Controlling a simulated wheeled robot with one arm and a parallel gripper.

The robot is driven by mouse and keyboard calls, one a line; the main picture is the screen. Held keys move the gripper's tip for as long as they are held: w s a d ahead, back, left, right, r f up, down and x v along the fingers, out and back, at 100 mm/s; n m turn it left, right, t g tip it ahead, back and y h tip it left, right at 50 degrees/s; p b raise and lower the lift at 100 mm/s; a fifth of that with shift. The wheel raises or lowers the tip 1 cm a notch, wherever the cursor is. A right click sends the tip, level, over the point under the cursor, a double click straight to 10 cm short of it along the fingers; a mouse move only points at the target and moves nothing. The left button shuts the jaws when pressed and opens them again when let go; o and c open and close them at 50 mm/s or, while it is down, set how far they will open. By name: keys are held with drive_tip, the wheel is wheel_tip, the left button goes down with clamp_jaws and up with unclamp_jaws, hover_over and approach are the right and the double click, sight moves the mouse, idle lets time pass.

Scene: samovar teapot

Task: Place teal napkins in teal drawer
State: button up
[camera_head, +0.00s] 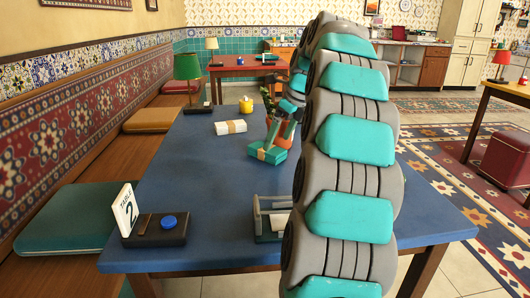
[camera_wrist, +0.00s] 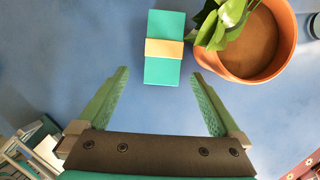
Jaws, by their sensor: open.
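The teal napkins (camera_head: 267,153) lie as a bundle with a tan band on the blue table, beside the terracotta plant pot. In the wrist view the bundle (camera_wrist: 165,24) is upper centre, left of the pot. My gripper (camera_wrist: 160,74) is open and empty. Its two green fingers are spread at either side of the bundle's near end in the picture, with the bundle just beyond them. I cannot tell the height gap. In the head view my arm partly hides the gripper. I cannot make out a teal drawer in either view.
The terracotta pot (camera_wrist: 262,60) with a leafy plant stands close to the bundle's right. A white banded bundle (camera_head: 230,127), a yellow pot (camera_head: 246,106), a green lamp (camera_head: 187,68), a napkin holder (camera_head: 268,237) and a table sign (camera_head: 125,209) stand on the blue table (camera_head: 195,165).

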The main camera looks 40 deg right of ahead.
sight(273, 150)
drive_tip(key=x, duration=0.5)
drive_tip(key=shift+w+d+f, duration=0.1)
drive_tip(key=shift+w, duration=0.1)
drive_tip(key=c, duration=1.5)
drive_tip(key=shift+c, duration=0.2)
drive_tip(key=shift+r, duration=1.9)
drive_tip(key=s+a, duration=0.1)
drive_tip(key=s, duration=0.4)
drive_tip(key=s+a+r+b, duration=0.1)
drive_tip(key=s, duration=0.4)
drive_tip(key=s+a, duration=0.1)
drive_tip(key=s, duration=0.4)
drive_tip(key=shift+s+a+r, duration=0.15)
drive_tip(key=shift+s+a, duration=0.1)
drive_tip(key=shift+s, duration=0.05)
